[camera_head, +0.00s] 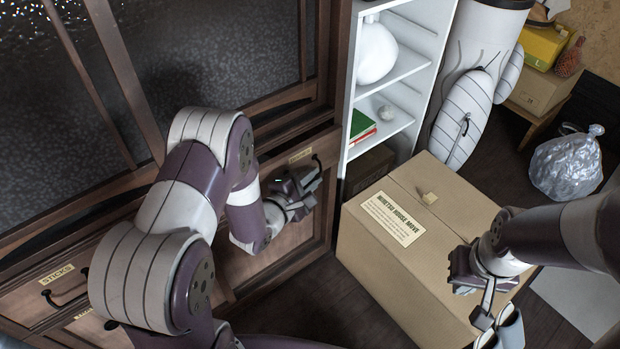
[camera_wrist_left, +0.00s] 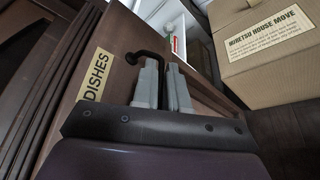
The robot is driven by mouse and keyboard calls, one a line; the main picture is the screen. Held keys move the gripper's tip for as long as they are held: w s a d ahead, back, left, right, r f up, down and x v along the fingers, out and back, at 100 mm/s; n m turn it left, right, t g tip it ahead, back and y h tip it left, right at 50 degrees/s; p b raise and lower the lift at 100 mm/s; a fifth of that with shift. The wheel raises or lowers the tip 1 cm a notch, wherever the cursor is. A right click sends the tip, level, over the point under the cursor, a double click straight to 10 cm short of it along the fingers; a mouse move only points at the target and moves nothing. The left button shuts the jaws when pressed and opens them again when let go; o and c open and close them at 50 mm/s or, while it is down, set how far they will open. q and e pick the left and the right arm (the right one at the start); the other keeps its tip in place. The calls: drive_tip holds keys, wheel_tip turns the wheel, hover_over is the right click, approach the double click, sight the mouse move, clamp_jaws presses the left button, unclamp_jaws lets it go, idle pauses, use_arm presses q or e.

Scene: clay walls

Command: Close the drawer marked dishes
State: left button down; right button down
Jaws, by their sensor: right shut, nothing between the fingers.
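The drawer marked dishes (camera_wrist_left: 93,82) shows its brown front and cream label in the left wrist view. In the head view its label (camera_head: 300,155) is small, above my left gripper. My left gripper (camera_head: 312,182) is at the dark curved handle (camera_wrist_left: 147,54) of this drawer. Its grey fingers (camera_wrist_left: 165,72) are close together with a narrow gap, their tips at the handle. Whether they clasp it is unclear. My arm hides part of the front, and how far the drawer stands out is hard to tell. My right gripper (camera_head: 483,313) is shut and empty, beside a cardboard box.
The cardboard box (camera_head: 385,270), labelled house move, stands right of the cabinet. A drawer marked sticks (camera_head: 62,290) is at the lower left. White shelves (camera_head: 400,65) with a green book (camera_head: 360,124) stand behind. A silvery bag (camera_head: 567,165) lies at right.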

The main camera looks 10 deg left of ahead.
sight(300, 168)
use_arm(q)
drive_tip(key=shift+w+a+p, duration=0.2)
drive_tip(key=shift+w+a, duration=0.4)
drive_tip(key=shift+a, duration=0.2)
drive_tip(key=shift+w+a+p, duration=0.15)
drive_tip(key=shift+w+a, duration=0.45)
drive_tip(key=shift+a, duration=0.2)
drive_tip(key=c, duration=1.5)
unclamp_jaws()
drive_tip(key=p+v, duration=0.4)
drive_tip(key=v, duration=0.8)
drive_tip(key=shift+r, duration=0.15)
drive_tip(key=shift+s+a, duration=0.1)
drive_tip(key=shift+s, duration=0.2)
